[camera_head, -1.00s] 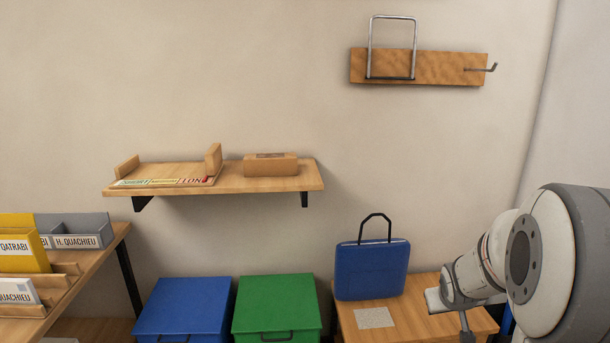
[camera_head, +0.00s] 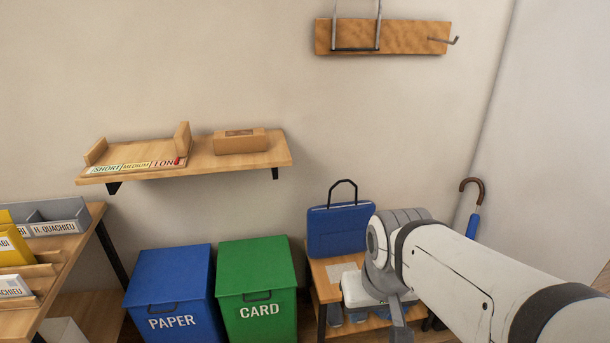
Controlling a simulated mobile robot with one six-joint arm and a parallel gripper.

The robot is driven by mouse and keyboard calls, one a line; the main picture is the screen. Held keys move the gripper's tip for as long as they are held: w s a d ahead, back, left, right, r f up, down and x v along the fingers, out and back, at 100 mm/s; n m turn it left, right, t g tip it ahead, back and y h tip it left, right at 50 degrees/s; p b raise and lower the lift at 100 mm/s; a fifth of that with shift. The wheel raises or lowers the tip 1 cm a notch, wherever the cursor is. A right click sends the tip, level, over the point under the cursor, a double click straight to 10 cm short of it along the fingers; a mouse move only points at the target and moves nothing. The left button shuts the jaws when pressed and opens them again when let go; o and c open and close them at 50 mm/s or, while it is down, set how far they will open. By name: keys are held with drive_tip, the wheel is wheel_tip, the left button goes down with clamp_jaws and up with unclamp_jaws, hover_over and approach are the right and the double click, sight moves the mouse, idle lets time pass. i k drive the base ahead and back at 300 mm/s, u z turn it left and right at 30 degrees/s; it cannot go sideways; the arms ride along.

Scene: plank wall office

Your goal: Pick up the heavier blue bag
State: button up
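One blue bag (camera_head: 332,236) with a black loop handle stands upright on a small wooden bench (camera_head: 322,282). My arm covers the bag's lower right edge and much of the bench. My gripper (camera_head: 398,322) hangs at the end of the arm, low and to the right of the bag. The gripper appears clear of the handle. Its fingers are partly hidden and I cannot tell whether they are open or shut. No second blue bag can be made out to compare weight.
A blue PAPER bin (camera_head: 170,283) and green CARD bin (camera_head: 257,278) stand left of the bench. A wall shelf (camera_head: 240,160) holds a brown box (camera_head: 240,141). An umbrella (camera_head: 473,222) leans at the right. A desk (camera_head: 75,262) with trays is at left.

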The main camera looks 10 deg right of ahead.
sight(334, 230)
drive_tip(key=u, duration=0.05)
drive_tip(key=k, duration=0.6)
drive_tip(key=z, duration=0.6)
drive_tip(key=i, duration=2.05)
drive_tip(key=u, duration=0.7)
